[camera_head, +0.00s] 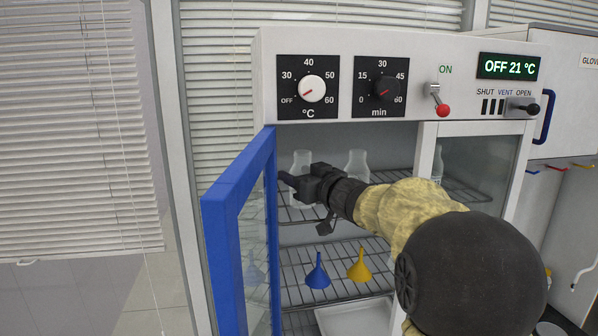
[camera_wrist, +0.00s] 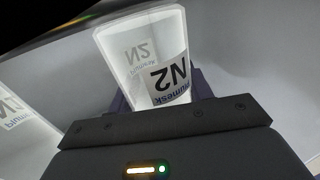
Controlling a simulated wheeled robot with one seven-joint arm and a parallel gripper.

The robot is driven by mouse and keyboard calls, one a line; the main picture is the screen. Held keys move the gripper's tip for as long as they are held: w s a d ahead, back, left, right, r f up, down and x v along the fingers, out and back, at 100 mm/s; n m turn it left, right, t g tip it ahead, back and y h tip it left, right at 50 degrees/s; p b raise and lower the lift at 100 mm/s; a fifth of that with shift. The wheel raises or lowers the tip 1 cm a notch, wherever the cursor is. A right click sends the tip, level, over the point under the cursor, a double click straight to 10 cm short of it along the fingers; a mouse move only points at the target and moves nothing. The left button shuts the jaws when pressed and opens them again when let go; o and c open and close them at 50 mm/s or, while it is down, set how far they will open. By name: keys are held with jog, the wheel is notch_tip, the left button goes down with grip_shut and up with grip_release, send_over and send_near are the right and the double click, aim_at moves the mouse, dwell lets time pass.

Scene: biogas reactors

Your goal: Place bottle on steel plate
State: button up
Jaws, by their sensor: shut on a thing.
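A clear bottle (camera_wrist: 142,62) marked N2 stands between the fingers of my gripper in the wrist view. In the head view my gripper (camera_head: 290,183) reaches into the open cabinet at the upper wire rack and is shut on this bottle (camera_head: 302,160), whose neck shows above the fingers. Whether its base touches the rack is hard to tell. A second clear bottle (camera_head: 357,163) stands to the right on the upper rack, behind my arm. I cannot make out a steel plate for certain.
The blue-framed glass door (camera_head: 238,200) stands open close to the left of my gripper. A blue funnel (camera_head: 318,272) and a yellow funnel (camera_head: 359,266) sit on the lower rack (camera_head: 300,290). A pale tray (camera_head: 350,318) lies below. The control panel (camera_head: 420,85) overhangs the opening.

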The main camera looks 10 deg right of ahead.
jog(key=shift+w+f, duration=0.1)
jog(key=shift+f, duration=0.05)
jog(key=o, duration=1.1)
jog(key=shift+c, duration=0.2)
jog(key=shift+f+b, duration=0.2)
jog(key=shift+b, duration=0.45)
jog(key=b+v, duration=0.6)
jog(key=v, duration=1.1)
jog(key=shift+s+f, duration=0.15)
jog(key=shift+s, duration=0.25)
jog(key=shift+o, duration=0.5)
jog(key=shift+w+a, duration=0.1)
